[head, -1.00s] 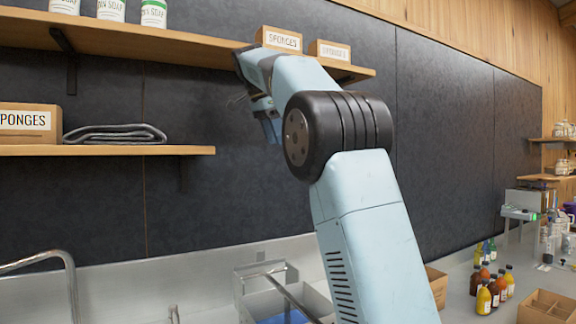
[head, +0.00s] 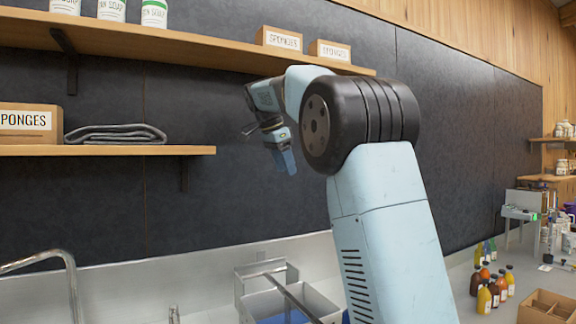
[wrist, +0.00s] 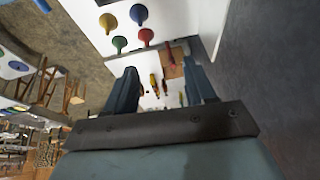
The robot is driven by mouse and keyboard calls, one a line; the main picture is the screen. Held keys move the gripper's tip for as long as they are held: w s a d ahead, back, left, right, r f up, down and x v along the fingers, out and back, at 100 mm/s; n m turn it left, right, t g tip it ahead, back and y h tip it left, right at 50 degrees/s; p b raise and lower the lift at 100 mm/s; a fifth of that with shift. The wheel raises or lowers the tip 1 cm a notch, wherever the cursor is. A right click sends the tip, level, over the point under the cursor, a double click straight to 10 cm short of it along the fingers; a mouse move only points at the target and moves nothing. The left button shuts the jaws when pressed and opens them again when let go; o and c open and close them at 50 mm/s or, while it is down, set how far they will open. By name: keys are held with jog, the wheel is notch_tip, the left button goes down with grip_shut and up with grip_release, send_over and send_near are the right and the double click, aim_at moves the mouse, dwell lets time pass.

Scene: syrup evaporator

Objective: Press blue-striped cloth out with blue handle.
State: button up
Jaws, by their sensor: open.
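My gripper (head: 284,160) is raised in front of the dark wall panel in the head view. In the wrist view its two fingers (wrist: 162,88) stand apart with nothing held between them. A metal box (head: 262,272) with a long slanting bar stands low in the head view, well below my gripper. Something blue (head: 284,318) shows in it at the bottom edge; I cannot tell whether it is cloth. A blue round-topped piece (wrist: 138,14) shows in the wrist view, beyond the fingers; I cannot tell whether it is the blue handle. No stripes can be made out.
Yellow (wrist: 107,21), green (wrist: 119,43) and red (wrist: 146,36) round pieces stand near the blue one. An upper shelf (head: 200,47) with sponge boxes (head: 279,39) runs close above my gripper. Several bottles (head: 488,290) stand at right. A tap (head: 45,257) stands at left.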

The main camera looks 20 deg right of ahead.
grip_shut()
dwell(0.3)
dwell(0.9)
jog(key=c, duration=1)
grip_release()
jog(key=o, duration=1)
jog(key=shift+r, duration=0.1)
jog(key=v, duration=1.3)
jog(key=shift+r, duration=0.2)
jog(key=shift+a, duration=0.15)
